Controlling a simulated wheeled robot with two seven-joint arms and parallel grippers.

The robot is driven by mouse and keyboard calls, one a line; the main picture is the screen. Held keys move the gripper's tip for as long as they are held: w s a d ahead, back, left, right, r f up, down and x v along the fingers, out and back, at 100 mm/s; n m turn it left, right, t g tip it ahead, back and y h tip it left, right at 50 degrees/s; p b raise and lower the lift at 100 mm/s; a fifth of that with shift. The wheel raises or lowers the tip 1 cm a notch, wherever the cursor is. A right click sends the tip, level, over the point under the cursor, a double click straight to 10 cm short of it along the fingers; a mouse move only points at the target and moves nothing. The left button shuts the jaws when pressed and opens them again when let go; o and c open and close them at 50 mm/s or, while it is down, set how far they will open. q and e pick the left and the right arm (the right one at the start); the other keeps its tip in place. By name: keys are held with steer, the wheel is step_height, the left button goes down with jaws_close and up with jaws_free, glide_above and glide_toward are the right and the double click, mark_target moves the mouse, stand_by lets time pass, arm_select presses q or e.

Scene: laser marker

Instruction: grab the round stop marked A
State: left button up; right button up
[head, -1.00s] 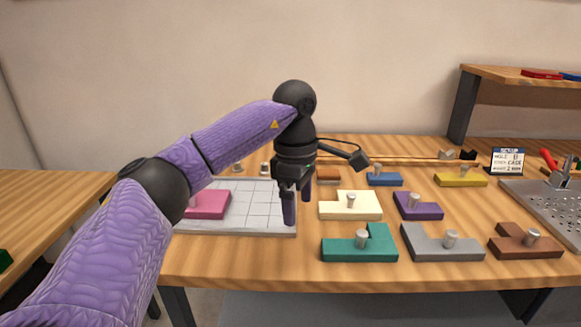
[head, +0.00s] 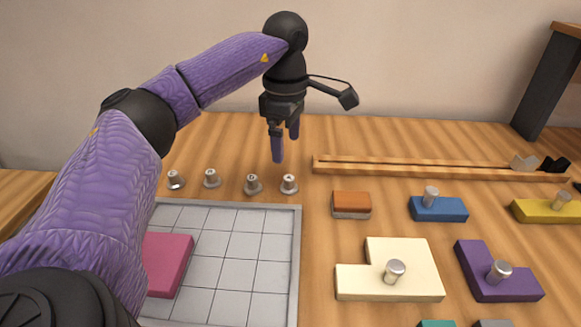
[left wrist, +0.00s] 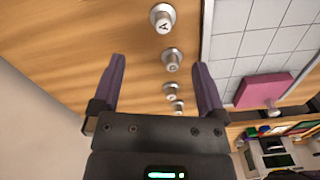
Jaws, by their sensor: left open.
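The round stop marked A (left wrist: 162,17) is a small silver knob on a wider base, standing on the wooden table. It is the nearest of a row of similar stops in the left wrist view, and its letter shows there. By its place in the row it matches the rightmost stop in the head view (head: 289,184), where its letter is too small to read. My left gripper (head: 286,143) is open and empty, above the table around the back of that stop. Its two fingers also show in the left wrist view (left wrist: 158,62), apart from stop A. My right gripper is out of view.
Other stops (head: 253,184) stand close to the left in the row. A gridded tray (head: 292,250) with a pink block (head: 168,262) lies in front. A wooden rail (head: 430,170) runs at the back right. Coloured blocks with pegs, such as a cream one (head: 410,260), fill the right.

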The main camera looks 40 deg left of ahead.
mark_target(289, 178)
arm_select(q)
steer(key=f+b, duration=0.1)
steer(key=f, duration=0.2)
steer(key=f+b, duration=0.3)
steer(key=f, duration=0.2)
steer(key=shift+d+f, duration=0.3)
steer(key=shift+d, duration=0.05)
steer(key=shift+f, duration=0.1)
steer(key=shift+r, duration=0.2)
steer(key=shift+c, duration=1.8)
steer(key=c, duration=0.7)
jaws_close()
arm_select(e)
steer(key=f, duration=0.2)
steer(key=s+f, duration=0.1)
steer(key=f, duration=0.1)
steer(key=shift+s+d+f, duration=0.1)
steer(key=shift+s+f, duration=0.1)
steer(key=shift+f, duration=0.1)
